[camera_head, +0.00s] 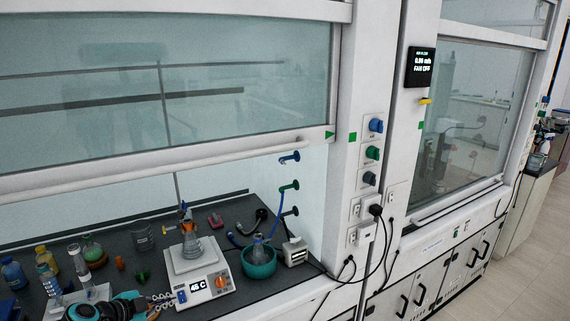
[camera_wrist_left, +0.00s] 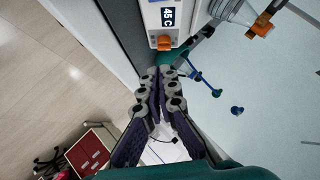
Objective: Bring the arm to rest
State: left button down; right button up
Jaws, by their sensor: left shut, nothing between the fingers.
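My left gripper (camera_head: 168,298) comes in at the bottom left of the head view, over the front edge of the left fumehood's dark worktop. It is shut and empty, with its fingertips just left of the white hotplate (camera_head: 205,282). In the left wrist view the two fingers of the gripper (camera_wrist_left: 160,73) come together below the hotplate's display (camera_wrist_left: 167,17) and orange knob (camera_wrist_left: 164,43). A conical flask (camera_head: 191,243) stands on the hotplate. My right gripper is not in view.
A teal bowl (camera_head: 259,264) with a flask stands right of the hotplate. Coloured bottles (camera_head: 93,251) and glassware crowd the worktop's left. The raised sash (camera_head: 170,163) spans above. In the left wrist view, a red cabinet (camera_wrist_left: 88,152) stands on the floor.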

pick_arm(q)
jog(key=s+d+n+g+y+b, duration=0.1)
jog(key=s+d+n+g, duration=0.2)
jog(key=s+d+n, duration=0.65)
jog(key=s+d+f+n+y+b, duration=0.1)
jog(key=s+d+f+n+y, duration=0.2)
jog(key=s+d, duration=0.5)
jog(key=s+n, duration=0.1)
jog(key=s, duration=0.2)
